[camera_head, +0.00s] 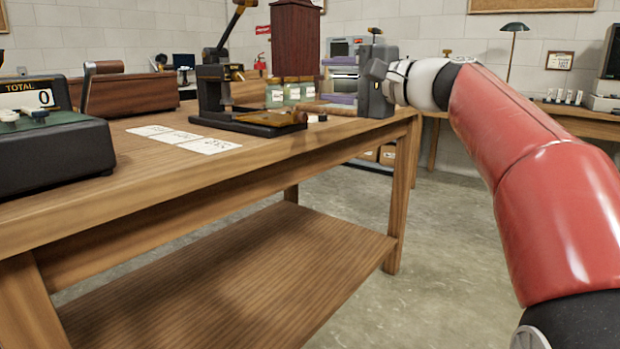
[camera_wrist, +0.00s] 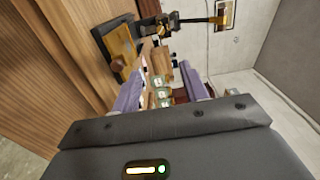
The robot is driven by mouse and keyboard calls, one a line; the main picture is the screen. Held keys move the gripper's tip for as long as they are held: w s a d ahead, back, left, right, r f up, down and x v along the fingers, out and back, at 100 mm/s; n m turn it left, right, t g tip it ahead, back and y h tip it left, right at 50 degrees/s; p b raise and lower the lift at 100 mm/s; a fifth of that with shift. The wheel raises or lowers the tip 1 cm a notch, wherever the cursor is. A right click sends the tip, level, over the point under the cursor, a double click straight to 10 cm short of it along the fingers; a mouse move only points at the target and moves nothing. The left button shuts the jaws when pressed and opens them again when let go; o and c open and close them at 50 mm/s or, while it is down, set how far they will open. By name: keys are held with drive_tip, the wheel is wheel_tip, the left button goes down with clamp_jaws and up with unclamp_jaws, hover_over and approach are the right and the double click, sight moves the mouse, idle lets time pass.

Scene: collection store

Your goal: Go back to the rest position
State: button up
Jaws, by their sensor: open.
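My gripper (camera_head: 340,80) is at the end of my red arm, beyond the right end of the near part of the wooden table (camera_head: 250,160). It is held out level, just above the height of the table top, pointing left. Its two purple fingers are apart, one above the other. The wrist view shows the fingers of my gripper (camera_wrist: 163,92) spread with nothing held between them. The wrist picture is turned on its side, with the table on its left.
A black press-like device (camera_head: 215,95) with a wooden handle stands on the table near my gripper. White cards (camera_head: 180,138) lie before it. A till (camera_head: 45,140) stands at left. Green-labelled jars (camera_head: 292,93) and a dark red wooden case (camera_head: 296,38) are behind. Floor (camera_head: 450,250) is clear at right.

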drive_tip(key=s+d+f+n+g+h, duration=0.25)
drive_tip(key=s+d+f+h, duration=0.2)
drive_tip(key=s+f, duration=0.7)
drive_tip(key=s+d+f+n+g+h, duration=0.1)
drive_tip(key=s+d+f+n+h, duration=0.3)
drive_tip(key=s+f, duration=0.8)
drive_tip(key=s+d+f+n+g+h, duration=0.15)
drive_tip(key=s+f+h, duration=0.5)
drive_tip(key=f, duration=0.95)
wheel_tip(320, 180, up, 12)
drive_tip(key=p, duration=1.2)
drive_tip(key=shift+d+y, duration=0.3)
drive_tip(key=shift+y, duration=0.1)
